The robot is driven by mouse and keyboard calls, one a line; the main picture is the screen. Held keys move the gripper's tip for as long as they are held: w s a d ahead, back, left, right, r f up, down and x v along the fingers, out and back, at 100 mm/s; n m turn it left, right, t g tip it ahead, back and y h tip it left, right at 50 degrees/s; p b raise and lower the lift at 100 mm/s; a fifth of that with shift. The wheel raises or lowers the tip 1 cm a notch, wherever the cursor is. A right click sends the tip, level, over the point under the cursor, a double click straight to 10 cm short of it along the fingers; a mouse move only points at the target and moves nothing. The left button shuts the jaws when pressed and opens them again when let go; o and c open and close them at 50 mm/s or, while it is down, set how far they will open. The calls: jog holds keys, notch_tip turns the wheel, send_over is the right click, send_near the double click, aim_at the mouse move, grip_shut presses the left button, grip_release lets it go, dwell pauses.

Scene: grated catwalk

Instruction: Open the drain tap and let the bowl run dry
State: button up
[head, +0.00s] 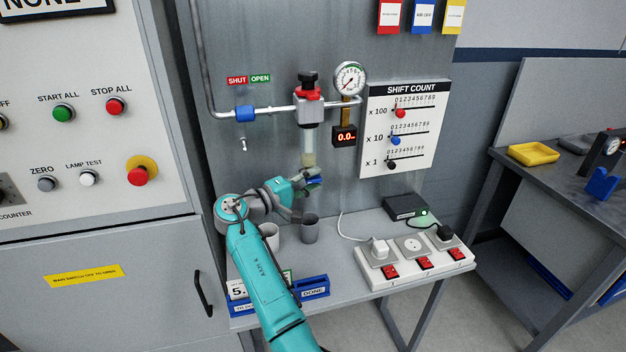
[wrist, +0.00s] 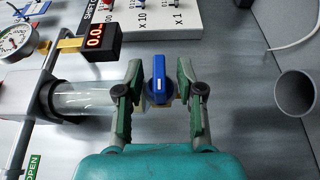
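The drain tap's blue knob (wrist: 157,82), with a white line on it, sits between the two green-padded fingers of my gripper (wrist: 160,100) in the wrist view. The fingers are open, with a visible gap on each side of the knob. The clear bowl (wrist: 88,98) lies just left of the tap in that view. In the head view the bowl (head: 308,142) hangs upright under the filter body, with a yellowish tint in its lower part. My gripper (head: 312,181) is just below it there and mostly hides the tap.
A grey cup (head: 310,232) stands on the bench below the bowl, and a paler cup is partly hidden by my arm. A blue line valve (head: 245,114), gauge (head: 349,77) and red 0.0 display (head: 344,136) are close around. A power strip (head: 415,262) lies at the right.

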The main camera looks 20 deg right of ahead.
jog(key=shift+w+d, duration=0.15)
jog(key=shift+d, duration=0.1)
grip_shut()
